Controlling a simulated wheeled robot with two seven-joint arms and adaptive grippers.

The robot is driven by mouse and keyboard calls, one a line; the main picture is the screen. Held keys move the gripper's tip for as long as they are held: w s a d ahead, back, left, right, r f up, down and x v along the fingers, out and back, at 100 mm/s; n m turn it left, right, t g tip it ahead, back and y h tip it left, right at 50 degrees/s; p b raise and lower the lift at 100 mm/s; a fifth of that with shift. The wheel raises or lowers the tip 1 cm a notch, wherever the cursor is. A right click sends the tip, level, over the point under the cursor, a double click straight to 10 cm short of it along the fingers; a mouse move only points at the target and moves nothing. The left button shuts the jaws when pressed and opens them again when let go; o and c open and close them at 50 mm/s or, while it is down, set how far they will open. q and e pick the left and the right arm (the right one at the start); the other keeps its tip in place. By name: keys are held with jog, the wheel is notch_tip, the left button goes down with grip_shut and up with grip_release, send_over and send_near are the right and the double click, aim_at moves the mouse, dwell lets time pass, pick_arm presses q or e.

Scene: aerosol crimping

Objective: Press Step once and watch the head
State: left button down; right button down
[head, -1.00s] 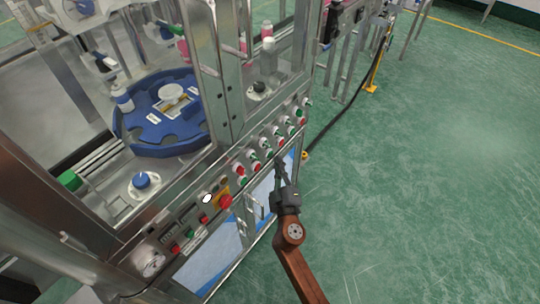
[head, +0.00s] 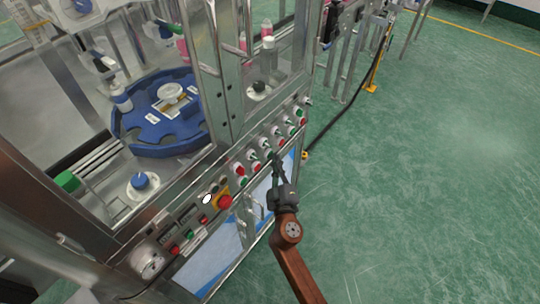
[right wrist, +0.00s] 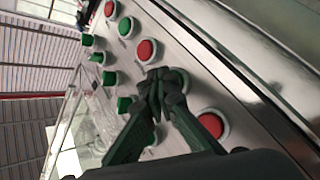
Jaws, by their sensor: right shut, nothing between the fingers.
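The machine's control panel (head: 230,172) carries rows of red and green round buttons along its sloped front edge. My right gripper (head: 272,157) is shut and empty, its fingertips at the panel among the buttons. In the right wrist view the closed fingertips (right wrist: 165,80) lie over or against one button, which they mostly cover; whether it is pressed I cannot tell. A red button (right wrist: 146,50) shows just above them and another red button (right wrist: 212,122) below right. No button label is readable. The blue star-wheel turntable (head: 160,145) sits behind the guard posts, with a white bottle (head: 121,98) in it.
A red emergency-stop button (head: 224,201) on a yellow plate sits left of my gripper. A blue knob (head: 140,181) is on the machine deck. Metal posts (head: 222,60) frame the machine. Green floor to the right is open, with a black cable (head: 345,105) across it.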

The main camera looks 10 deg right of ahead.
jog(key=shift+w+a, duration=0.2)
dwell(0.3)
dwell(0.3)
jog(key=shift+s+d, duration=0.5)
jog(key=shift+s, duration=0.15)
jog(key=s+d, duration=0.1)
jog(key=s, duration=0.1)
jog(key=s+d, duration=0.2)
jog(key=shift+p, duration=0.3)
